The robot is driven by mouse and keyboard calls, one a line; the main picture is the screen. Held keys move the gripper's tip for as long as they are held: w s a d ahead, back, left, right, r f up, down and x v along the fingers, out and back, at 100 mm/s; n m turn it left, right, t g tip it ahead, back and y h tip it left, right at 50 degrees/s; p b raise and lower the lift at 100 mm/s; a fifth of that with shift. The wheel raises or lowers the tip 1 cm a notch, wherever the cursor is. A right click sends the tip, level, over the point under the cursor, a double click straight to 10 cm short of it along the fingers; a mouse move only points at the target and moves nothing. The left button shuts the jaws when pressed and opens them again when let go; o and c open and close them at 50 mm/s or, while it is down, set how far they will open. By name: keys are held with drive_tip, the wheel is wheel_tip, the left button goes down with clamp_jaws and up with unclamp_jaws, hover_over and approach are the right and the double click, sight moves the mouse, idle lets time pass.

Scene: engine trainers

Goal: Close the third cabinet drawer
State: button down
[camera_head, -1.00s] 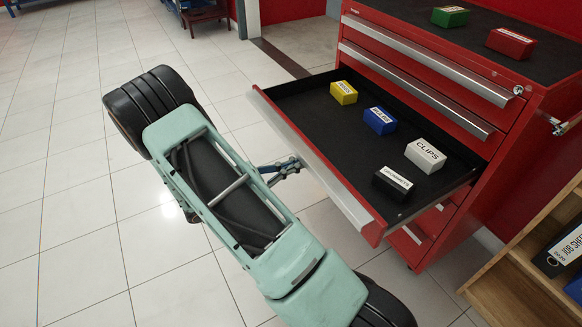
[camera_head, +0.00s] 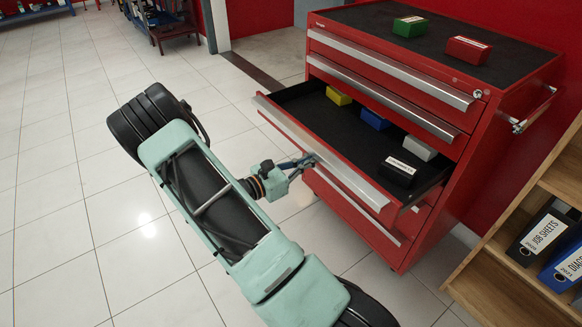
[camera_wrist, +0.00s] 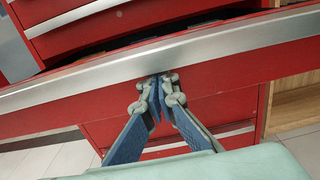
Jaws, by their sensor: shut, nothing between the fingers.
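The third drawer (camera_head: 350,155) of the red cabinet (camera_head: 450,170) stands partly pulled out, showing its black lining. In it lie a yellow box (camera_head: 338,96), a blue box (camera_head: 374,119), a white box (camera_head: 419,147) and a black box (camera_head: 397,171). My gripper (camera_head: 304,162) is shut and empty, at the middle of the drawer's front. In the wrist view the closed fingertips (camera_wrist: 158,80) are at the lower edge of the drawer's silver handle strip (camera_wrist: 200,45); they seem to touch the front. The two drawers above look shut.
A green box (camera_head: 409,24) and a red box (camera_head: 467,49) stand on the cabinet top. A wooden shelf (camera_head: 500,287) with binders (camera_head: 540,236) is at the lower right.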

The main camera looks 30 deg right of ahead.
sight(367, 139)
drive_tip(key=d, duration=0.7)
drive_tip(key=w+d, duration=0.1)
drive_tip(key=d, duration=0.7)
drive_tip(key=w+d, duration=0.1)
drive_tip(key=d, duration=0.7)
drive_tip(key=shift+d+b, duration=0.1)
drive_tip(key=shift+b, duration=0.3)
drive_tip(key=shift+d, duration=0.4)
drive_tip(key=shift+d+r, duration=0.1)
drive_tip(key=shift+a, duration=0.5)
drive_tip(key=a+p, duration=0.1)
drive_tip(key=a, duration=0.8)
drive_tip(key=s+a+p, duration=0.1)
drive_tip(key=a, duration=0.3)
drive_tip(key=shift+a+p, duration=0.15)
drive_tip(key=shift+p, duration=0.2)
